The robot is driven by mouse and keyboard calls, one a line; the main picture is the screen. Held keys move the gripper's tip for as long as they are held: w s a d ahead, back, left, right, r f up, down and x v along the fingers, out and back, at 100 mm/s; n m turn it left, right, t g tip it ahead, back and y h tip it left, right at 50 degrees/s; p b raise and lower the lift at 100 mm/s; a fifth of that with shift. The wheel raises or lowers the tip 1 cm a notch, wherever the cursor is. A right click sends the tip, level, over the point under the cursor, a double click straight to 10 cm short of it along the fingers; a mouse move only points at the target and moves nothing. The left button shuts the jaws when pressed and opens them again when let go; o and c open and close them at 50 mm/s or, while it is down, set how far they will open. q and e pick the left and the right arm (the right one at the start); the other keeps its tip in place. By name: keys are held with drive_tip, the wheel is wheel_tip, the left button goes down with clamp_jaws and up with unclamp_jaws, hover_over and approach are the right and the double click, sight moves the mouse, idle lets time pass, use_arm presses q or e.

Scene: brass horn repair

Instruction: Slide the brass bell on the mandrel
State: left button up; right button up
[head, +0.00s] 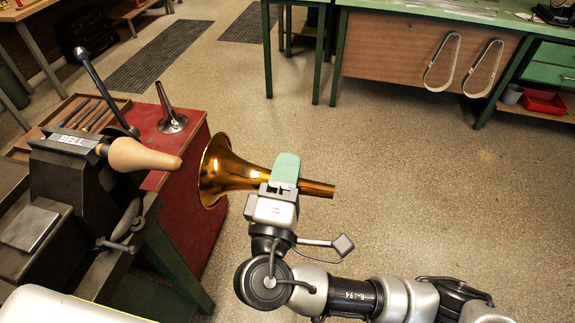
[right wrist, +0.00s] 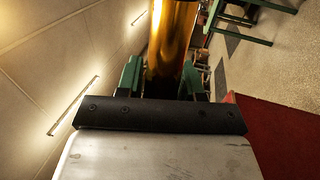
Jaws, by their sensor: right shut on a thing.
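The brass bell (head: 230,171) is held in the air in the head view, its flared mouth facing left and its narrow tube pointing right. My right gripper (head: 284,172) is shut on the bell's narrow tube, with a green finger pad over it. In the right wrist view the bell's tube (right wrist: 172,40) stands between the two green fingers. The tan, tapered mandrel (head: 142,158) sticks out to the right from the dark vise marked BELL (head: 65,190). Its tip is a little left of the bell's mouth, apart from it. My left gripper is not in view.
A red cabinet (head: 205,200) stands behind the mandrel, with a metal cone on a round base (head: 171,117) on top. A wooden tool tray (head: 85,112) lies at the left. A green-framed workbench (head: 400,50) is at the back. Open floor lies to the right.

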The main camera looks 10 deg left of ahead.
sight(256, 166)
drive_tip(key=shift+s+f, duration=0.1)
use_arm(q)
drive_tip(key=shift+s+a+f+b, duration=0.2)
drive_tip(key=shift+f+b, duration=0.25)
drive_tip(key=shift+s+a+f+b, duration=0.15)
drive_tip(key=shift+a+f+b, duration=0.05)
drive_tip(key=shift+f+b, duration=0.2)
use_arm(e)
drive_tip(key=shift+a, duration=2.35)
use_arm(q)
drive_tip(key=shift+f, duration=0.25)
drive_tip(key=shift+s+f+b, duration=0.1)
drive_tip(key=shift+b, duration=0.25)
use_arm(e)
drive_tip(key=shift+a, duration=0.2)
